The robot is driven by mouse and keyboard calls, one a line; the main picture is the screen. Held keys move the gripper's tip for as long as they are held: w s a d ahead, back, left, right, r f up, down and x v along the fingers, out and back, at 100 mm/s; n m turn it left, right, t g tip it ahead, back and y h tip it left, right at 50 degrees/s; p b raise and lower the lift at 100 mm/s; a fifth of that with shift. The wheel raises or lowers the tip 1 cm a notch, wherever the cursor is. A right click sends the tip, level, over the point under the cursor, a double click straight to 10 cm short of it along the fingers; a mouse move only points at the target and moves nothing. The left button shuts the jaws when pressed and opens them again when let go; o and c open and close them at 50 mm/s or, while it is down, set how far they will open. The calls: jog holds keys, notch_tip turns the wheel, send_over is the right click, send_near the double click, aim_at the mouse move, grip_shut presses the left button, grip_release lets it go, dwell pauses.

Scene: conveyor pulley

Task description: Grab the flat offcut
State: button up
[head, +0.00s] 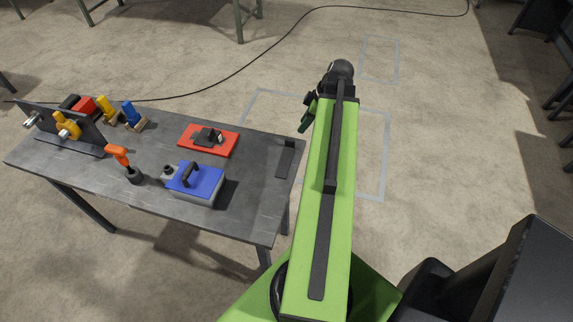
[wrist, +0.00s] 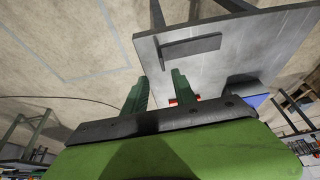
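The flat offcut (head: 286,157) is a thin dark grey strip lying flat near the right end of the grey workbench (head: 255,205). In the wrist view the offcut (wrist: 191,45) lies near the bench's end edge, beyond and to the right of my fingertips. My gripper (head: 308,114) is beyond the right end of the bench, partly hidden by my arm. In the wrist view my gripper (wrist: 158,85) has two green fingers standing apart with nothing between them. It does not touch the offcut.
On the bench are a red plate with a dark part (head: 208,139), a blue box with a handle (head: 195,182), an orange-handled tool (head: 120,156), a yellow part (head: 67,126) at the left and a blue-topped part (head: 133,115). Bench surface around the offcut is clear.

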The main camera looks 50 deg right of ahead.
jog(key=b, duration=0.3)
send_over(291, 141)
jog(key=s+d, duration=0.2)
notch_tip(291, 141, down, 5)
jog(key=shift+a+f+b, duration=0.1)
jog(key=shift+b, duration=0.2)
jog(key=b+x, duration=0.4)
jog(key=x, duration=0.1)
jog(key=shift+w+a, duration=0.15)
jog(key=shift+a, duration=0.15)
jog(key=shift+r, duration=0.2)
jog(key=shift+c, duration=0.2)
grip_shut()
